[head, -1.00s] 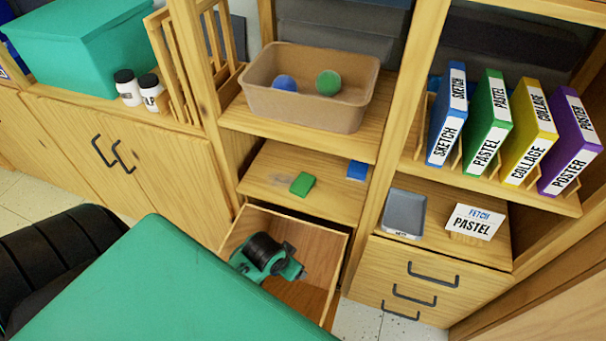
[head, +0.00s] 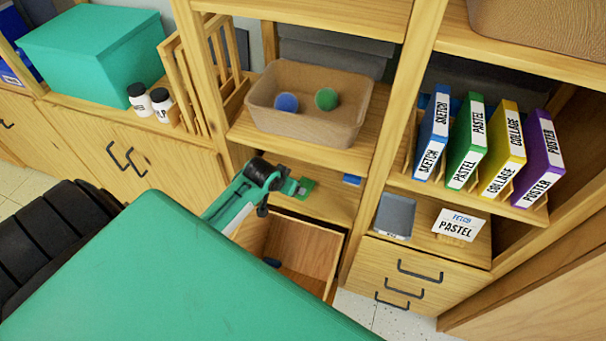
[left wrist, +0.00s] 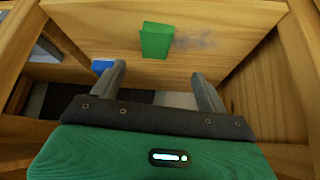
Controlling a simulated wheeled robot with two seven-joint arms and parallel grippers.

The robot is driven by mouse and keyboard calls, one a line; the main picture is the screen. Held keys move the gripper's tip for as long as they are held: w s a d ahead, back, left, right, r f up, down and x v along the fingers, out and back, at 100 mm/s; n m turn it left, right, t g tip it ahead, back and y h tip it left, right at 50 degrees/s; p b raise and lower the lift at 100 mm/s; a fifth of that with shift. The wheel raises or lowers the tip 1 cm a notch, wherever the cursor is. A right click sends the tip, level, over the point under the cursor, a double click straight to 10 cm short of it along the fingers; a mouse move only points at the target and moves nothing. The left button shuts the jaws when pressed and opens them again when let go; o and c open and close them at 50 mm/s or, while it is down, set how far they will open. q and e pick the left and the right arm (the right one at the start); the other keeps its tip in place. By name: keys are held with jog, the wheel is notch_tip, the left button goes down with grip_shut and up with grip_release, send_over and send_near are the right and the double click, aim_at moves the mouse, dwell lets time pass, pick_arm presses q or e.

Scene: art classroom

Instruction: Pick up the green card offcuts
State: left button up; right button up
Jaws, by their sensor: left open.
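The green card offcuts (head: 305,187) form a small green block on the middle wooden shelf, just above the open drawer. In the left wrist view the green card offcuts (left wrist: 156,40) lie beyond my fingertips, roughly centred between them and apart from them. My left gripper (left wrist: 158,70) is open with nothing between its fingers. My right gripper is in neither view.
A small blue block (head: 352,180) lies to the right on the same shelf. A tan bin (head: 310,125) with a blue and a green ball stands on the shelf above. The open drawer (head: 305,250) is below. A grey tray (head: 395,217) stands right of the upright.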

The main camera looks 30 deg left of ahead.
pick_arm(q)
jog(key=x, duration=0.6)
jog(key=shift+w+f, duration=0.15)
jog(key=shift+f, duration=0.15)
jog(key=w+f, duration=0.2)
jog(key=f, duration=0.1)
jog(key=shift+w+d, duration=0.3)
jog(key=shift+w, duration=0.1)
jog(key=shift+w+f, duration=0.3)
jog(key=shift+f, duration=0.2)
jog(key=c, duration=1.1)
